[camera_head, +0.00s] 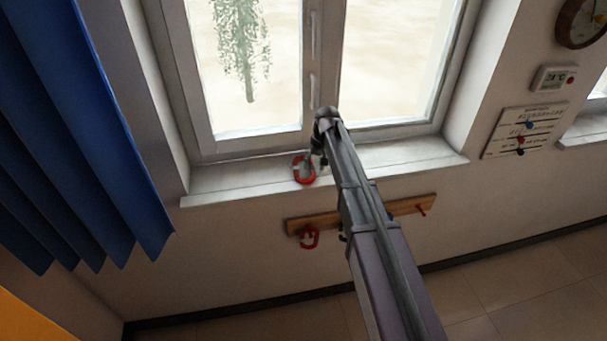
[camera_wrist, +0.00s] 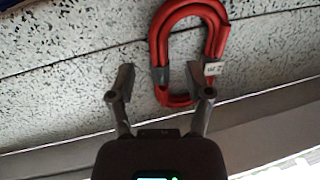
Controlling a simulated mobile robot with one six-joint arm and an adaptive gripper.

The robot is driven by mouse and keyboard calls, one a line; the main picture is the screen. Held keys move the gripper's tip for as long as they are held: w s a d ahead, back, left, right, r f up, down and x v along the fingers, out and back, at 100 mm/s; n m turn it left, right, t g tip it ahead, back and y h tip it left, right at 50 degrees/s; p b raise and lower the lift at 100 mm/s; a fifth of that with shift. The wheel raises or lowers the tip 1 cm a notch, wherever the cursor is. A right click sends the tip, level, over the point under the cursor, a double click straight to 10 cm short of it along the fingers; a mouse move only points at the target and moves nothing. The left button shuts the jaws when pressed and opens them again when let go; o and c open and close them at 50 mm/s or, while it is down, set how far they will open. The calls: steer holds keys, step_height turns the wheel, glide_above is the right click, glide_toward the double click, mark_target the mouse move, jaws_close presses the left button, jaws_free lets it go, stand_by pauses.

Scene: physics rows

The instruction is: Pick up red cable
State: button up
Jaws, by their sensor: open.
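A red cable (camera_wrist: 157,50), coiled into a loop with a grey band and a white tag, lies on the speckled window sill (camera_wrist: 60,100). In the head view the red cable (camera_head: 297,174) is on the sill below the left window pane. My gripper (camera_wrist: 160,80) is open, its two fingers pointing toward the lower part of the loop. In the wrist view the lower part of the coil shows between or just beyond the fingertips; I cannot tell whether they touch it. In the head view my gripper (camera_head: 317,158) is just right of the cable, partly hidden by my arm.
A wooden peg rail (camera_head: 400,208) is on the wall below the sill, with another red loop (camera_head: 309,238) hanging at its left end. The window frame (camera_head: 255,145) stands behind the sill. A blue curtain (camera_head: 75,130) hangs at left. The sill's right part (camera_head: 420,155) is clear.

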steer(key=shift+a+f+b, duration=0.15)
steer(key=shift+f+b, duration=0.35)
steer(key=shift+f, duration=0.25)
jaws_close()
